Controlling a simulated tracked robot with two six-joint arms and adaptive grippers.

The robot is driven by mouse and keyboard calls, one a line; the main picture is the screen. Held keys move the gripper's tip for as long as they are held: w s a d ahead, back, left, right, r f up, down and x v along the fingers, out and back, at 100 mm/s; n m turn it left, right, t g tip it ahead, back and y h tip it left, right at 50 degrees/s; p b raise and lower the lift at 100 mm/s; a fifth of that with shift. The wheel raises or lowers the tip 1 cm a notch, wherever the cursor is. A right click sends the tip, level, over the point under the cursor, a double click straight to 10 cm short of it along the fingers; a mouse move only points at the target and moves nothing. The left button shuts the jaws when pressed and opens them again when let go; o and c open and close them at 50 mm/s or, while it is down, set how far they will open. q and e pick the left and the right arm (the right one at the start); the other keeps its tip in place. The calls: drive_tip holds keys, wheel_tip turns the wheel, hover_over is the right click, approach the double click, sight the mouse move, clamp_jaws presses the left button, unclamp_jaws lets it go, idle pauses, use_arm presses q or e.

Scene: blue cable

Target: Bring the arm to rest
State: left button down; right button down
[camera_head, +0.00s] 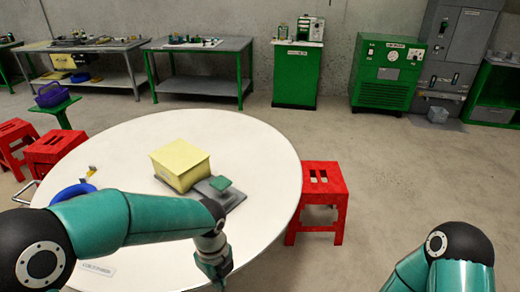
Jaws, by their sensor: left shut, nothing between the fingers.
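My left arm reaches in from the left across the front of the round white table (262,150). My left gripper (217,272) points down at the front right part of the table and is shut and empty. A blue cable (68,194) lies on the table's left side, partly hidden behind my left arm. My right arm shows only as a teal link at the lower right; its gripper is out of view.
A yellow box (181,163) stands mid-table beside a flat grey device (222,194). Red stools (325,187) stand right and left of the table. Workbenches (200,62) and green cabinets (297,75) line the back wall. The floor at right is clear.

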use_arm(q)
drive_tip(key=s+f+n+h, duration=0.1)
drive_tip(key=s+f+n, duration=0.3)
drive_tip(key=f+n, duration=0.3)
drive_tip(key=s+a+f+n+h, duration=0.1)
drive_tip(key=s+f+n, duration=0.4)
drive_tip(key=n, duration=0.6)
drive_tip(key=s+a+f+n+t+h, duration=0.1)
drive_tip(key=s+f+n, duration=0.3)
drive_tip(key=f+n, duration=0.5)
drive_tip(key=shift+s+n+h, duration=0.3)
drive_tip(key=shift+n+h, duration=0.1)
drive_tip(key=shift+h, duration=0.1)
drive_tip(key=shift+a, duration=0.1)
